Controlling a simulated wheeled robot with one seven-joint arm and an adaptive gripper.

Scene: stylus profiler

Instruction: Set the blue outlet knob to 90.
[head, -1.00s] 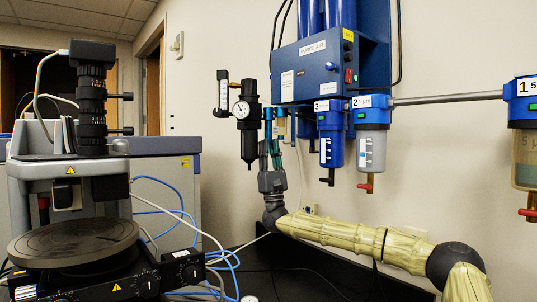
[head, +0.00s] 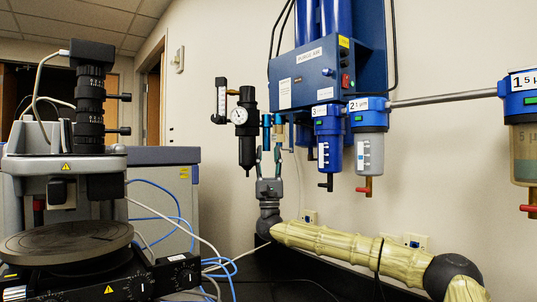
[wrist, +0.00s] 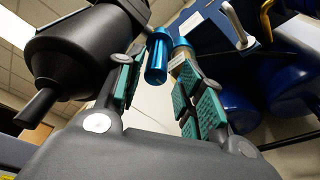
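A small blue knob (head: 327,72) sits on the front of the blue purge-air box, upper right of my gripper. Two slim fittings hang below the box: a plain blue cylinder (head: 267,121) and a brass-coloured one with blue (head: 279,128). I cannot tell for sure which part is the outlet knob; no 90 mark is readable. My gripper (head: 268,152) points up just below these fittings, fingers apart. In the wrist view, the blue cylinder (wrist: 157,58) shows between and beyond the green-padded fingertips (wrist: 157,72). The right fingertip overlaps the brass-coloured fitting; contact cannot be told.
A black regulator with gauge (head: 240,116) hangs close left of my gripper; its bowl (wrist: 75,55) fills the wrist view's upper left. Filter bowls (head: 329,140) hang to the right. A microscope-like instrument (head: 88,180) and loose cables (head: 190,235) stand at left.

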